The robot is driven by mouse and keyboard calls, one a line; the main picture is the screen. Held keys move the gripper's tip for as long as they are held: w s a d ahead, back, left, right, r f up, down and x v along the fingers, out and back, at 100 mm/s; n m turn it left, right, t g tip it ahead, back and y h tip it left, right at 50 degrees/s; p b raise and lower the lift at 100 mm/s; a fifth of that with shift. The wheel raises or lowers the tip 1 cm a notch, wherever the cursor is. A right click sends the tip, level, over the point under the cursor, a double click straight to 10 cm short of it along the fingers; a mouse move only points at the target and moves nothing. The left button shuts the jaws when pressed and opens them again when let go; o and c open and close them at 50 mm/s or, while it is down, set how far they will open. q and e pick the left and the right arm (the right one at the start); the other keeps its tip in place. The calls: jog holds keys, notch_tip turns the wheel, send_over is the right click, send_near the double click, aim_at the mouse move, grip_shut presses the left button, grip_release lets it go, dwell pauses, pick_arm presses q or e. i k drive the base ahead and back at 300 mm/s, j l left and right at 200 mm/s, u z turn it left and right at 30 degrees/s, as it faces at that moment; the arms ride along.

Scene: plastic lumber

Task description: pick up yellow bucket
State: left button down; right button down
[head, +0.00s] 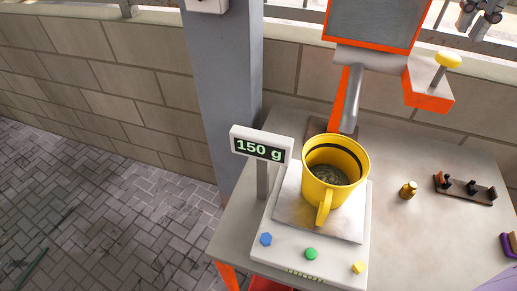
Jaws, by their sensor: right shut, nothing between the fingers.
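The yellow bucket (345,191) stands upright on the metal plate of a white scale (280,245). It looks like a mug, with a handle on its near side and a dark band inside near the rim. Dark greenish bits lie at its bottom. My right gripper (472,24) shows in the top right corner, cut by the picture edge. It is shut and empty, up and to the right of the bucket and well apart from it. My left gripper is not in view.
The scale's display (262,148) reads 150 g. An orange-framed machine (430,95) with a grey tube and yellow-knobbed lever stands close behind the bucket. A small brass-coloured piece (408,190) and a dark rack (464,189) lie to the right. A grey pillar (222,85) rises at the back left.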

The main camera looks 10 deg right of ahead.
aim_at(334, 165)
jog(key=k+j, duration=0.75)
jog(key=j, duration=0.2)
